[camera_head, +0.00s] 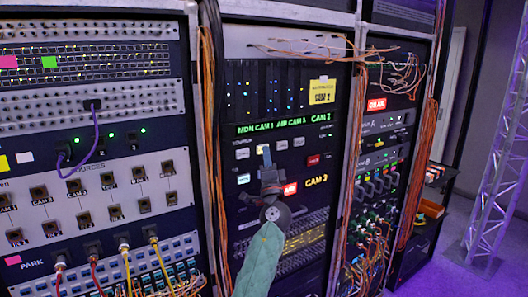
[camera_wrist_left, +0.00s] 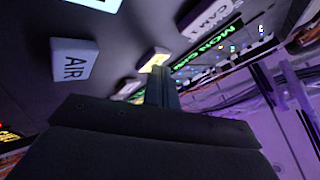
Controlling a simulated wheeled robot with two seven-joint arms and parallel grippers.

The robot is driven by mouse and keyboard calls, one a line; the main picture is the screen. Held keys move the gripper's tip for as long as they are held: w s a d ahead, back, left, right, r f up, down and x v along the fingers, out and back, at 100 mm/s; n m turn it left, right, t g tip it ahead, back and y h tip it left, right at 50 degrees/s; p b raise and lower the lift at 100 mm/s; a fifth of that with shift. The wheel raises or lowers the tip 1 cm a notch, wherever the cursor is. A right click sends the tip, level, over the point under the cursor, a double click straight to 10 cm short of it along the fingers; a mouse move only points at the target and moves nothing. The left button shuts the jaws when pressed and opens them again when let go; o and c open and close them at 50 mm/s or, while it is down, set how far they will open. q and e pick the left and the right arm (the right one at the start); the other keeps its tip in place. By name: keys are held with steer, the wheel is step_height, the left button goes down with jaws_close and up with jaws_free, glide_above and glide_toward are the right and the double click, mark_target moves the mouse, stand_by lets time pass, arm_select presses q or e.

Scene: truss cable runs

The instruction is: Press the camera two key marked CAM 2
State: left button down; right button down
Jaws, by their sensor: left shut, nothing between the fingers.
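The control panel in the rack carries a row of small pale keys. In the left wrist view one key is marked CAM 1 (camera_wrist_left: 207,19) and a bigger one AIR (camera_wrist_left: 74,61). Beside CAM 1 is a key lit yellow (camera_wrist_left: 155,56); its marking is not readable, so I cannot confirm it is CAM 2. My left gripper (camera_head: 266,153) is shut and empty, its tip at the key row in the head view. In the wrist view its fingers (camera_wrist_left: 160,80) overlap the lit key's lower edge; I cannot tell whether they touch. My right gripper is not in view.
Patch cables hang on the left rack (camera_head: 90,190) and orange cable bundles (camera_head: 372,240) on the right. A truss (camera_head: 497,150) stands at far right.

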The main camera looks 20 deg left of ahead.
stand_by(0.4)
arm_select(q)
steer(key=shift+s+d, duration=0.55)
steer(key=shift+d, duration=0.1)
steer(key=shift+b, duration=0.3)
steer(key=shift+s+d+b, duration=0.25)
steer(key=shift+s+d, duration=0.55)
steer(key=shift+d, duration=0.2)
steer(key=shift+s+d+b, duration=0.2)
steer(key=shift+s+d, duration=0.55)
steer(key=shift+d, duration=0.25)
